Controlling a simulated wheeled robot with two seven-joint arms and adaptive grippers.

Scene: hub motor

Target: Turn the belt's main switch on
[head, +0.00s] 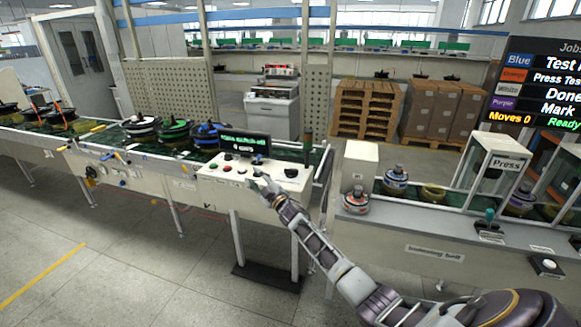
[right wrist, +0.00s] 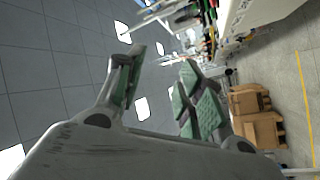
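The white control box (head: 215,171) stands at the belt's right end. My left gripper is not in view.
The belt (head: 105,140) with several wheel hubs runs left of the box. An upright post (head: 308,115) stands behind the box's right side. To the right is a bench (head: 420,235) with a clear press enclosure (head: 497,165). The floor in front is clear.

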